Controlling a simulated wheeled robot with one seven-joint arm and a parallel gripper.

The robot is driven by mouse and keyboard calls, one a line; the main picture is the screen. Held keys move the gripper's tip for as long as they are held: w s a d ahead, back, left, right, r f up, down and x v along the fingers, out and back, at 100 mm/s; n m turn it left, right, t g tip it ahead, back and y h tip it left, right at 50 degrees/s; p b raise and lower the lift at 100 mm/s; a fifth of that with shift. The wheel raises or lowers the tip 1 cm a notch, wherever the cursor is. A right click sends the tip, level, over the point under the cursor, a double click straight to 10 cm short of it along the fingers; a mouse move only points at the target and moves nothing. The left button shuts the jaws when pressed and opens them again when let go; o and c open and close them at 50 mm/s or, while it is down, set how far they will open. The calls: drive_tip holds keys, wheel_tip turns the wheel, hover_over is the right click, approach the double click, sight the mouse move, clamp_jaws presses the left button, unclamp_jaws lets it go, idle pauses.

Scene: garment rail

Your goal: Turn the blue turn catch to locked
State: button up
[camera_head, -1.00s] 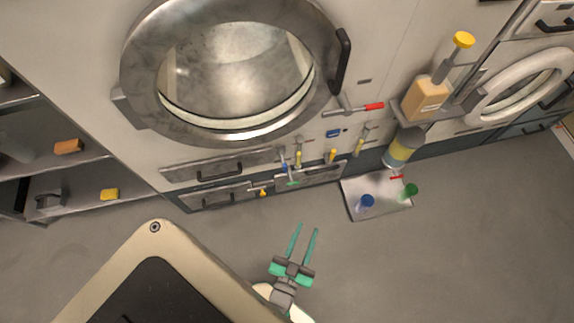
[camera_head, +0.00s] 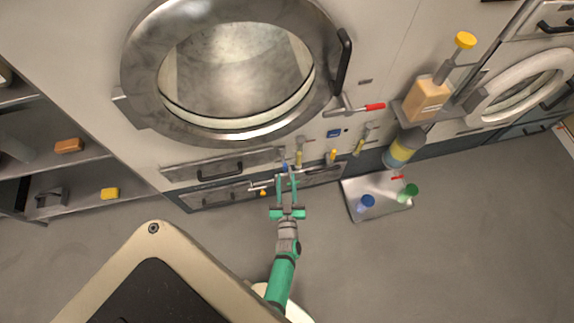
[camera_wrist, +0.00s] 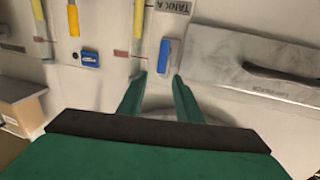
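The blue turn catch (camera_wrist: 163,56) is a small upright blue bar on a pale plate beside the "TANK A" label in the wrist view. In the head view it is a small blue spot (camera_head: 285,167) low on the machine front, partly hidden by my gripper. My gripper (camera_head: 286,176) has green fingers, parted and with nothing between them. In the wrist view the fingertips (camera_wrist: 159,77) lie either side of the line to the catch, just short of it. I cannot tell whether they touch the panel.
A drawer front with a dark handle (camera_wrist: 280,72) is beside the catch. A blue boxed part (camera_wrist: 90,58) and yellow-marked gauges (camera_wrist: 73,18) are on the other side. A red-tipped lever (camera_head: 373,106) is above. A tray (camera_head: 380,208) with blue and green cups lies on the floor.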

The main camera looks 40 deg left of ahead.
sight(285, 167)
drive_tip(key=x, duration=0.5)
drive_tip(key=shift+w+a, duration=0.15)
drive_tip(key=shift+a, duration=0.15)
drive_tip(key=shift+w+a, duration=0.4)
drive_tip(key=shift+w, duration=0.2)
clamp_jaws()
